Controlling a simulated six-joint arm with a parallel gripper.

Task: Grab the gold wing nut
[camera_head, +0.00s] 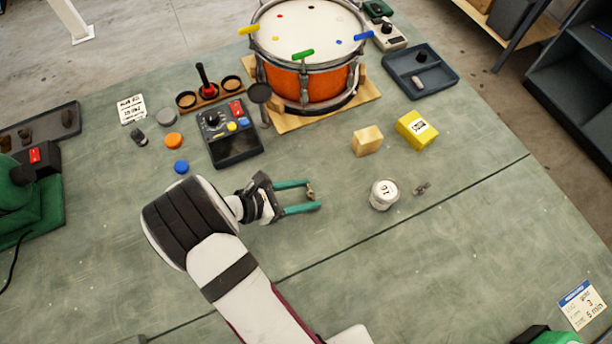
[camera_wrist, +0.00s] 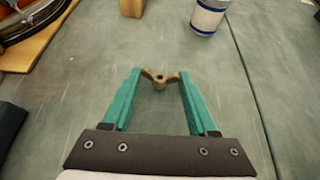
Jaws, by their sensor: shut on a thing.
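The gold wing nut (camera_head: 310,191) is a small brass-brown piece with two wings. My gripper (camera_head: 313,195) is shut on it, with the nut held between the tips of the two teal fingers. In the wrist view the wing nut (camera_wrist: 160,79) spans the gap between the fingertips of my gripper (camera_wrist: 161,75), its wings reaching toward both fingers. Whether it is clear of the bench top or touching it, I cannot tell.
A white labelled canister (camera_head: 384,194) stands right of my gripper, with a small dark metal piece (camera_head: 422,188) beside it. A wooden block (camera_head: 367,140), a yellow box (camera_head: 412,130) and an orange drum (camera_head: 312,84) are farther back. A dark control box (camera_head: 232,150) is behind-left. The bench front is mostly clear.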

